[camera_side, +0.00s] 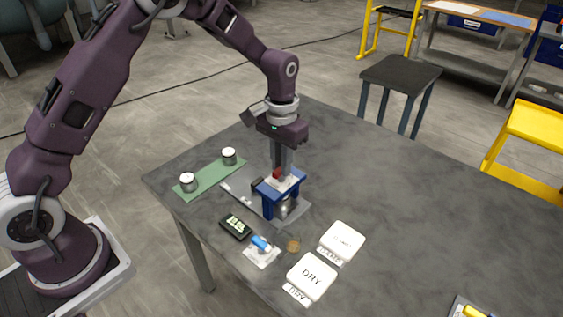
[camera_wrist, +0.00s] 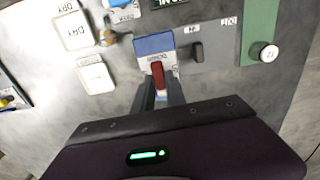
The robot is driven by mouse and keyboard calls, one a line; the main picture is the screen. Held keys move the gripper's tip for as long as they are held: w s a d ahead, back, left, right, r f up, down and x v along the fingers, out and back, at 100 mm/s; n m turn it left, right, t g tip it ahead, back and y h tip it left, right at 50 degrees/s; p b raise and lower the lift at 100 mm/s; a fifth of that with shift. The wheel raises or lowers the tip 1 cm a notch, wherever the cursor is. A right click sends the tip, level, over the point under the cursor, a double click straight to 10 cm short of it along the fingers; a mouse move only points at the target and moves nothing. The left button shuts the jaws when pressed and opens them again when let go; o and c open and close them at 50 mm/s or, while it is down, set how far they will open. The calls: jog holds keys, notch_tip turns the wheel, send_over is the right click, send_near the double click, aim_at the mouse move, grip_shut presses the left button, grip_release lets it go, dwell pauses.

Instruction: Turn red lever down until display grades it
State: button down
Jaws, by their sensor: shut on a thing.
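The blue filter press (camera_side: 267,194) stands on a grey base plate (camera_side: 238,187) on the table. Its red lever (camera_side: 278,173) is on top, between the fingers of my gripper (camera_side: 281,168). In the wrist view the red lever (camera_wrist: 158,76) lies between the two dark fingers of my gripper (camera_wrist: 159,88), which is shut on it.
A green mat (camera_side: 208,179) holds two cans, one (camera_side: 188,182) nearer and one (camera_side: 229,156) farther. White DRY box (camera_side: 312,276) and another white box (camera_side: 342,240) stand at the front right. A blue item (camera_side: 261,243) lies on a white pad. The table's right side is mostly clear.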

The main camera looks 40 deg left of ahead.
jog(key=c, duration=1.4)
grip_release()
jog(key=shift+o, duration=0.2)
notch_tip(320, 180, up, 7)
jog(key=shift+r, duration=0.1)
jog(key=s+a+r+t, duration=0.1)
jog(key=s+r+t, duration=0.2)
jog(key=s+r, duration=1.05)
jog(key=s+t, duration=0.2)
jog(key=s, duration=1.4)
jog(key=shift+s+a+r+t, duration=0.2)
jog(key=shift+a+t, duration=0.1)
jog(key=shift+a, duration=0.15)
